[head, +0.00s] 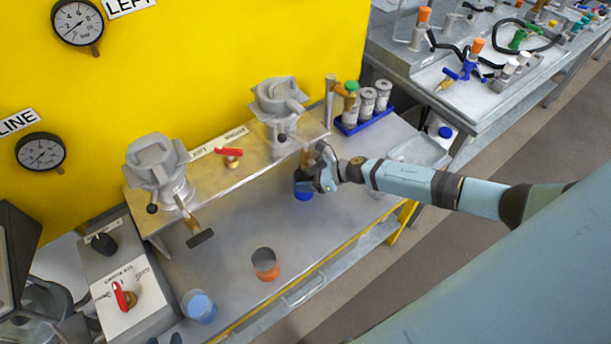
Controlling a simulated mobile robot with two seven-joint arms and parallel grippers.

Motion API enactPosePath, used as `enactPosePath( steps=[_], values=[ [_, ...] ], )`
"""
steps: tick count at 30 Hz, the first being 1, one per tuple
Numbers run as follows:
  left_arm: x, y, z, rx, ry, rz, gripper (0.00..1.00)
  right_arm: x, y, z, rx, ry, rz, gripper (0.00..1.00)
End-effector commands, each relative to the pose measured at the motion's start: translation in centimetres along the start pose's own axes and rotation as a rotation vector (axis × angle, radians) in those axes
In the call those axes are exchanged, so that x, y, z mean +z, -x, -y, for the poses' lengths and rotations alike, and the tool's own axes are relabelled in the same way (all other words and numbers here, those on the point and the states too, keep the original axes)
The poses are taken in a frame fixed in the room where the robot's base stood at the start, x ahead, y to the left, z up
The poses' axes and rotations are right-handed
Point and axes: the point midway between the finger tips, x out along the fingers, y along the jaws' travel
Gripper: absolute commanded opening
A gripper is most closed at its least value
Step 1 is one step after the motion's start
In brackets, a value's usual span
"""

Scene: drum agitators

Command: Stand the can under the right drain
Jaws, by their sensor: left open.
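The right drain is a grey valve (280,105) on the metal shelf, with a brass spout (307,156) at its front. A blue can (303,191) is just below this spout, partly hidden by the dark fingers. My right gripper (309,182) reaches in from the right and is shut on this can. Whether the can's base touches the bench is hard to see. My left gripper (166,340) shows only as dark fingertips at the bottom edge, open, near a second blue can (200,307).
An orange can (265,264) stands on the bench's front part. A blue rack (365,120) with bottles is behind my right arm. The bench between the drains and orange can is clear.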

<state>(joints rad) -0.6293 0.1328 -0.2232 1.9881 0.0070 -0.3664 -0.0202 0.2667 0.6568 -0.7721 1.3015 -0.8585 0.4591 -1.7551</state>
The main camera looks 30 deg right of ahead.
Motion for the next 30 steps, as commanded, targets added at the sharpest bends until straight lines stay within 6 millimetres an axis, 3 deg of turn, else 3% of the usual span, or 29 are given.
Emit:
enactPosePath(
  steps=[1, 3, 15, 24, 30],
  values=[
    [0.0, -0.1, 0.1, 0.0, -0.002, 0.001, 0.43, 0.0, 0.0, 0.0, -0.001, 0.0, -0.001, 0.75],
    [-0.1, -0.1, 0.1, 0.0, -0.003, 0.0, 0.43, 0.0, 0.1, 0.0, -0.001, 0.0, -0.001, 0.9],
    [-1.5, 0.3, 0.2, -0.002, -0.005, -0.011, 0.43, 0.9, 0.4, 0.0, -0.001, 0.001, -0.001, 0.9],
    [0.2, -0.8, 0.1, 0.0, -0.002, -0.008, 0.43, 0.2, 5.6, 0.0, 0.0, 0.002, -0.002, 0.9],
    [0.6, -1.0, -0.1, 0.005, -0.001, -0.003, 0.43, 0.3, 7.5, 0.0, 0.0, 0.001, -0.001, 0.9]
  ],
)
